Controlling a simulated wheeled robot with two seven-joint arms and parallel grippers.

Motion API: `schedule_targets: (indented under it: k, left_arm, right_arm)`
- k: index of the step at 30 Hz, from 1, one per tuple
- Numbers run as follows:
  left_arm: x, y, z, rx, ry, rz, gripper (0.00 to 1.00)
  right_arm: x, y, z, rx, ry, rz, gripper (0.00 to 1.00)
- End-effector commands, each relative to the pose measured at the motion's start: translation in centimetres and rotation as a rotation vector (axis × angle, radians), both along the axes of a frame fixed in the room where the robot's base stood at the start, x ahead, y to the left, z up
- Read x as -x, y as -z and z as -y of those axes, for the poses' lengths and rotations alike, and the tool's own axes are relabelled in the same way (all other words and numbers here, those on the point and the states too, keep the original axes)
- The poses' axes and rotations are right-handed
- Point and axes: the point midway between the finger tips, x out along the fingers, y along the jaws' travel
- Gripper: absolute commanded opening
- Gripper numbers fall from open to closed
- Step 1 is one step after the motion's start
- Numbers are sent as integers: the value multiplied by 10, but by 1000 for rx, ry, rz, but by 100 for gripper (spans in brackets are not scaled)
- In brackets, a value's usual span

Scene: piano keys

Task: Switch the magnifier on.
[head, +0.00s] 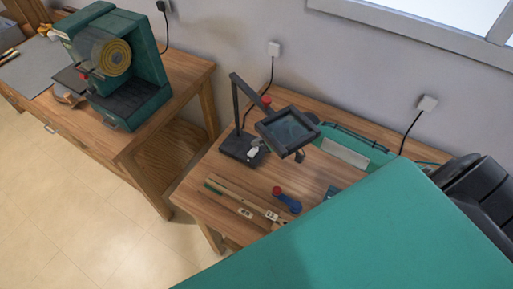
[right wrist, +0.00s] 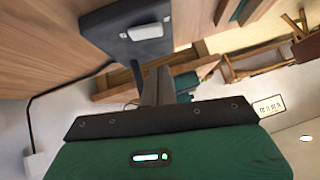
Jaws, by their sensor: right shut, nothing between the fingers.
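The magnifier (head: 287,132) stands on the wooden table in the head view, with a dark square-framed lens on a folding arm. Its dark base (head: 243,148) rests left of the lens, with a pale part on it that may be the switch. In the right wrist view the dark base (right wrist: 125,38) is at the top, with small light marks on it. My right gripper (right wrist: 158,85) is shut and empty, apart from the base. In the head view my own teal arm covers much of the front right. My left gripper is not in view.
The table (head: 218,193) also carries a ruler (head: 232,192) and a blue-handled tool (head: 290,203) with a red end. A cable runs from the base to a wall plug (head: 274,48). A green machine (head: 145,60) stands on another bench at the left.

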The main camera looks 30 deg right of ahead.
Motion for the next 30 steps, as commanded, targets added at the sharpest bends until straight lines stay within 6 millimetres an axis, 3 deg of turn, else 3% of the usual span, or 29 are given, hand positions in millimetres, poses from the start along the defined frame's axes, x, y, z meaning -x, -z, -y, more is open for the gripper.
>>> schedule_targets:
  k: [10,30]
  left_arm:
    - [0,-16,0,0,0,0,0]
    - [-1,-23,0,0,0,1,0]
  right_arm:
    - [0,39,-9,0,-1,-1,0]
    - [0,49,-9,67,0,38,0]
